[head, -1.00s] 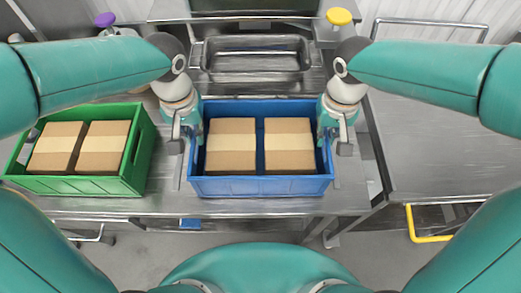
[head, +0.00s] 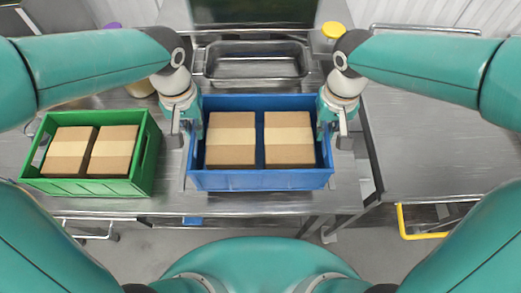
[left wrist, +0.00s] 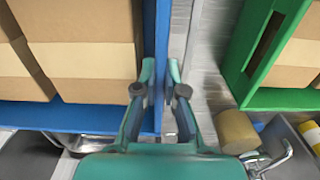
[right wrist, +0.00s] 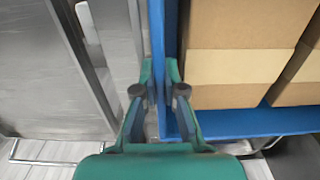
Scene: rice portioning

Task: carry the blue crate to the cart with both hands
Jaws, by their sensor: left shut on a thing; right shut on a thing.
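The blue crate (head: 260,180) is in the middle of the head view, level, with two brown cardboard boxes in it. My left gripper (head: 187,128) is shut on its left side wall, which shows between the fingers in the left wrist view (left wrist: 162,60). My right gripper (head: 335,128) is shut on its right side wall, also seen in the right wrist view (right wrist: 170,45). The crate appears raised a little above the steel table (head: 240,203); its underside is hidden. A steel-topped surface (head: 425,145) at the right, apparently the cart, has nothing on it.
A green crate (head: 90,188) with two boxes stands left of the blue crate, with a gap between. A steel basin (head: 257,62) lies behind. A yellow-lidded container (head: 333,31) stands at the back. A yellow handle (head: 420,235) is at lower right.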

